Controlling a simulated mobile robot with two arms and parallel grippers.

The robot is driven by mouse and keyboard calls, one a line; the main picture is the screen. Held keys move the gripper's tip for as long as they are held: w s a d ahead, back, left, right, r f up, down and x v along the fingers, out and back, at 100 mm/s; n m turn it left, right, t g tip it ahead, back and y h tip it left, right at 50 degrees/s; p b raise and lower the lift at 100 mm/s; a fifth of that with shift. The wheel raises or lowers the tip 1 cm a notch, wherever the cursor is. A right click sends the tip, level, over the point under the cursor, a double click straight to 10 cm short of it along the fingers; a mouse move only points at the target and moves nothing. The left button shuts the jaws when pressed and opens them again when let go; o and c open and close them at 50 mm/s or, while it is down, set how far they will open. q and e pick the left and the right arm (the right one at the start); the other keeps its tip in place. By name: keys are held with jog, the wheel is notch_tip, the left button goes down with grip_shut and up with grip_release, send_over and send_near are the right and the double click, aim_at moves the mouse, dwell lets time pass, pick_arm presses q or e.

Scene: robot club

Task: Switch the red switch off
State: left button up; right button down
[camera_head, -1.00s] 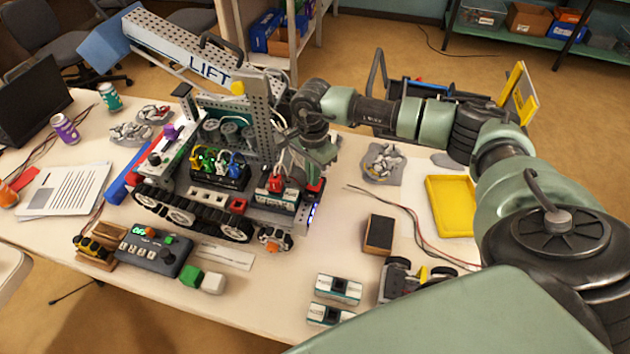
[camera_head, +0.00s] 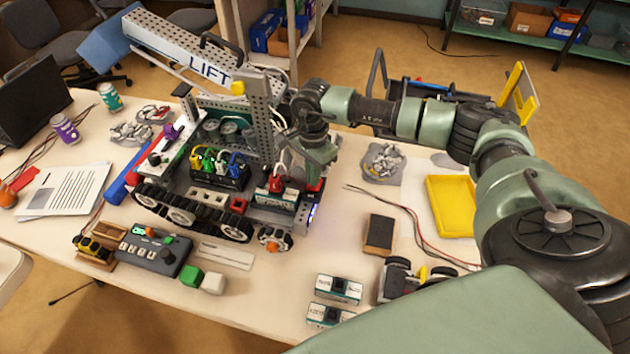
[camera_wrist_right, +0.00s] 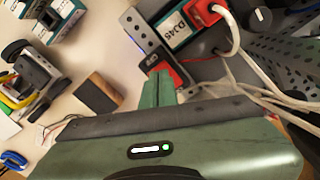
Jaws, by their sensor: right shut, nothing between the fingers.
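The red switch (camera_wrist_right: 176,73) shows in the right wrist view as a red housing with a dark rocker, on the edge of the tracked robot (camera_head: 205,205). In the head view only a bit of red (camera_head: 314,187) shows below my right gripper. My right gripper (camera_wrist_right: 160,80) is shut and empty, with its fingertips right at the switch and partly covering it. I cannot tell whether they touch it or which way the rocker is tipped. In the head view my right gripper (camera_head: 319,172) points down over the robot's right end. My left gripper is not in view.
A battery (camera_wrist_right: 180,25) with a red plug and white cables (camera_wrist_right: 235,35) is close beside the switch. A perforated metal mast (camera_head: 258,112) stands left of my gripper. A dark block (camera_head: 379,235), loose wires and a yellow tray (camera_head: 451,232) lie on the table to the right.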

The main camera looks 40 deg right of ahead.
jog(key=shift+f+b, duration=1)
jog(key=shift+f, duration=0.05)
dwell(0.7)
jog(key=shift+s+r, duration=0.1)
jog(key=shift+r, duration=0.05)
jog(key=shift+r+p, duration=0.65)
jog(key=shift+r, duration=0.15)
jog(key=shift+r+p, duration=1.3)
jog(key=shift+r, duration=1.35)
jog(key=shift+f, duration=0.1)
